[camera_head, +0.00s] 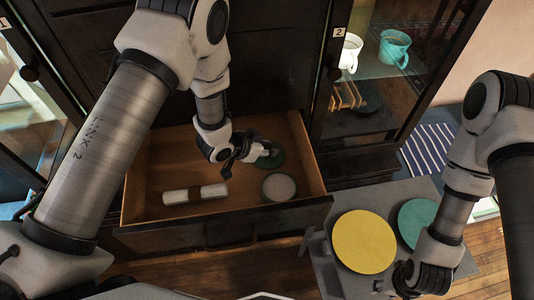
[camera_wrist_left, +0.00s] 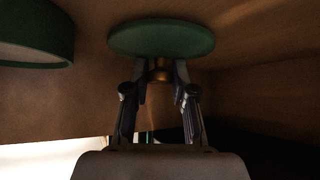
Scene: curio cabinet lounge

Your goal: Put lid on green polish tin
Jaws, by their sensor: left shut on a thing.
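The green lid (camera_head: 272,160) is a flat disc inside the open drawer. In the left wrist view the lid (camera_wrist_left: 162,37) has a brass knob (camera_wrist_left: 160,72), with my left gripper's fingers (camera_wrist_left: 160,82) on either side. My left gripper (camera_head: 256,152) is shut on this knob. The polish tin (camera_head: 279,187) stands in the drawer just in front of the lid, with a pale round top. Its green side (camera_wrist_left: 35,45) shows at the upper left of the left wrist view, apart from the lid. My right gripper (camera_head: 398,282) is low at the right, and its fingers are unclear.
A white roll with a brown band (camera_head: 195,194) lies at the drawer's left front. The drawer's walls (camera_head: 312,165) surround the tin and lid. A yellow disc (camera_head: 364,241) and a teal disc (camera_head: 416,222) are on a grey table (camera_head: 330,198) at the right.

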